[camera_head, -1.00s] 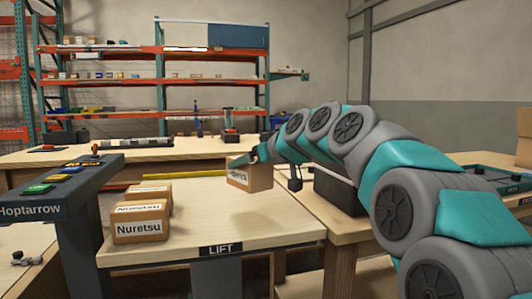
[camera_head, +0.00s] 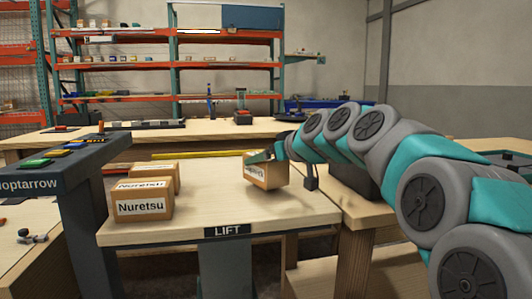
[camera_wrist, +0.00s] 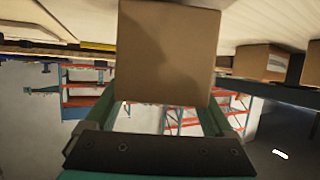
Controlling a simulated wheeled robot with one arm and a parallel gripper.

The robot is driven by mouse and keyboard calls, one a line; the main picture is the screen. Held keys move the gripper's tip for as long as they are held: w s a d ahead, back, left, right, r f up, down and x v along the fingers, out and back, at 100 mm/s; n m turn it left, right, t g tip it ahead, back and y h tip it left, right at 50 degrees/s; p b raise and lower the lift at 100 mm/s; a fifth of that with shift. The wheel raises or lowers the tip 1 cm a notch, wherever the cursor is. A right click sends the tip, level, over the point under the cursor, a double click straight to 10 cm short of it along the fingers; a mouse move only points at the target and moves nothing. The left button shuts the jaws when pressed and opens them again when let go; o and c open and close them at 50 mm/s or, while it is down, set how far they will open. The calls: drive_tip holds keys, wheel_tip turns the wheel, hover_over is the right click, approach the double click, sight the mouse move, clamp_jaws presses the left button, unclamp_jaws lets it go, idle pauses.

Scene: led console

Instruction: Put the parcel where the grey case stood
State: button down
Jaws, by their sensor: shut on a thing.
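The parcel (camera_head: 267,174) is a brown cardboard box with a white label, at the right part of the pale wooden lift table (camera_head: 215,211). My gripper (camera_head: 263,154) is shut on it from above and behind. In the wrist view the parcel (camera_wrist: 170,50) fills the top middle, between the fingers. I cannot tell whether its underside touches the table. A dark case-like box (camera_head: 368,182) stands right of the lift, partly hidden behind my arm; I cannot tell whether it is the grey case.
Two Nuretsu boxes, a front one (camera_head: 142,207) and one behind it (camera_head: 150,176), sit on the lift's left side. A dark console (camera_head: 70,165) with coloured buttons stands at the left. A wooden bench (camera_head: 130,138) lies behind. The lift's front middle is clear.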

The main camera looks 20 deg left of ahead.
drive_tip(key=shift+f, duration=0.5)
drive_tip(key=shift+f+b, duration=0.5)
drive_tip(key=shift+b, duration=0.15)
unclamp_jaws()
drive_tip(key=shift+d, duration=0.1)
